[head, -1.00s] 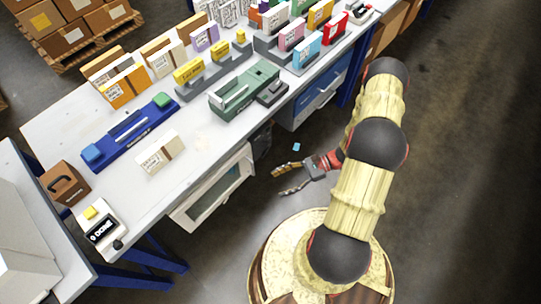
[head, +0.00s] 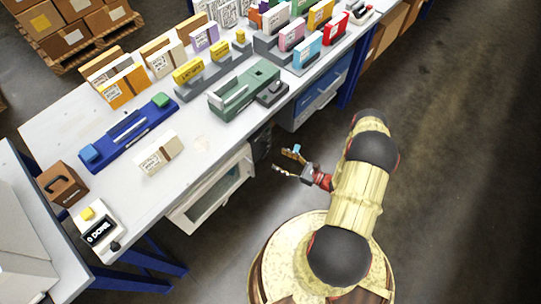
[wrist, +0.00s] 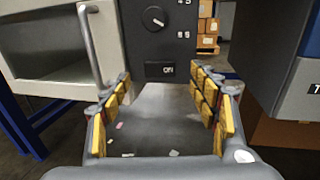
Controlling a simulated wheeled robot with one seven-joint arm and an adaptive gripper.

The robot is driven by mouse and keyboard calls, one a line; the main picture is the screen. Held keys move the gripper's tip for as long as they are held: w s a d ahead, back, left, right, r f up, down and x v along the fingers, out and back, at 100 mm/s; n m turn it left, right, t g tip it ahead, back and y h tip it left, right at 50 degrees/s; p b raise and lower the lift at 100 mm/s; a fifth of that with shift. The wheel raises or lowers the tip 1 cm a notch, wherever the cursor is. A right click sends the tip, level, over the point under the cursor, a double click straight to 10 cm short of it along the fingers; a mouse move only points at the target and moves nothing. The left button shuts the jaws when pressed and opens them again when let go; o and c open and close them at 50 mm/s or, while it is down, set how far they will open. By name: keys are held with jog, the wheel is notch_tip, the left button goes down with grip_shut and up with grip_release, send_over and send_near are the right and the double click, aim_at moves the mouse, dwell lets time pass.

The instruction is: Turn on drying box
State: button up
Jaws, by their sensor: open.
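The drying box (head: 216,190) is a pale box with a glazed door, hung below the worktable. In the wrist view its door (wrist: 62,42) and vertical handle (wrist: 90,45) are at the upper left. Its dark control panel (wrist: 130,38) is at the top centre, with a round knob (wrist: 154,18) and an "ON" button (wrist: 167,69) below it. In the head view the panel (head: 262,143) is mostly shadowed beside the door. My gripper (head: 283,161) is open and empty, right of the panel and apart from it. In the wrist view its fingers (wrist: 160,85) spread either side of the button.
The worktable (head: 190,149) above holds several boxes, a blue device (head: 125,137) and a green device (head: 243,90). A blue-fronted drawer unit (head: 322,92) stands right of the panel. The floor around my gripper is clear apart from small scraps.

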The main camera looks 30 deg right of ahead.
aim_at(266, 153)
jog(key=shift+b+x, duration=0.65)
jog(key=shift+x, duration=2.4)
jog(key=shift+c, duration=1)
jog(key=c, duration=1)
